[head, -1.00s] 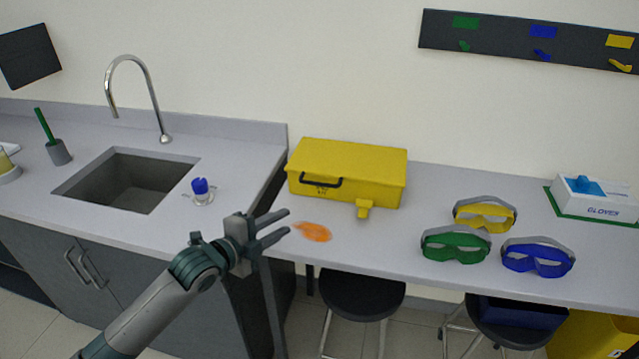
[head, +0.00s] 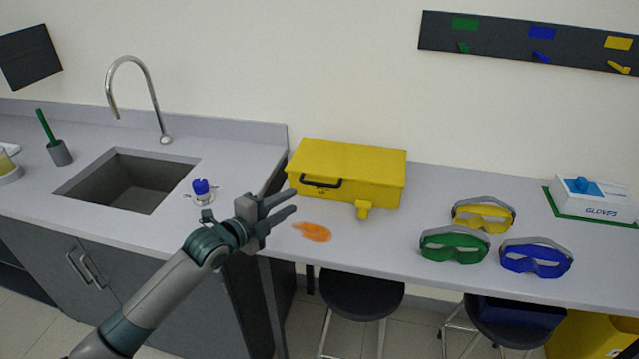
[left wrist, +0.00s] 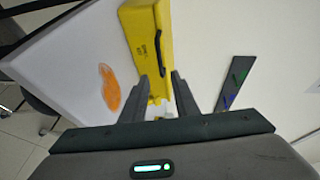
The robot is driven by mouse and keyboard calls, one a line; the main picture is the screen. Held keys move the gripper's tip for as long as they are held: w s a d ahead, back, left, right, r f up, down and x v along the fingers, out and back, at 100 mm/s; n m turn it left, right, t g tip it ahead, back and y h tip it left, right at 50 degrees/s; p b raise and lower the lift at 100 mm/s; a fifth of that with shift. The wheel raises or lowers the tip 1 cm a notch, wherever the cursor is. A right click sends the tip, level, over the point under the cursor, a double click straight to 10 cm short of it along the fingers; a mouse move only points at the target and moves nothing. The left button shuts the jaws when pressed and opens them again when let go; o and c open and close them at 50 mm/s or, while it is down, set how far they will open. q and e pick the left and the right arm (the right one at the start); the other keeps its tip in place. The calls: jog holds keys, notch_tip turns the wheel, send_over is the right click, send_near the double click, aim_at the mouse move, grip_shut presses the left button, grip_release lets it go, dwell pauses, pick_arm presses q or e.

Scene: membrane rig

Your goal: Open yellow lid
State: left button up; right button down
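A yellow box with a closed yellow lid (head: 350,158) stands on the counter against the wall. A black handle (head: 321,183) is on the left of its front face, and a yellow latch or spout (head: 363,209) sticks out at the lower front. My left gripper (head: 291,203) is open and empty, in front of the box's left end and apart from it. In the left wrist view the box (left wrist: 146,45) lies ahead, partly behind the two spread fingers (left wrist: 160,88), with the black handle (left wrist: 159,50) in sight. My right gripper is in no view.
An orange spill (head: 312,231) lies on the counter in front of the box. Yellow, green (head: 453,246) and blue goggles and a glove box (head: 595,198) are to the right. A blue-topped item (head: 202,190) stands beside the sink (head: 128,180).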

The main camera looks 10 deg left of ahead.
aim_at(320, 185)
pick_arm(q)
jog(key=p+x, duration=0.3)
jog(key=x, duration=1.1)
jog(key=shift+c, duration=0.7)
grip_shut()
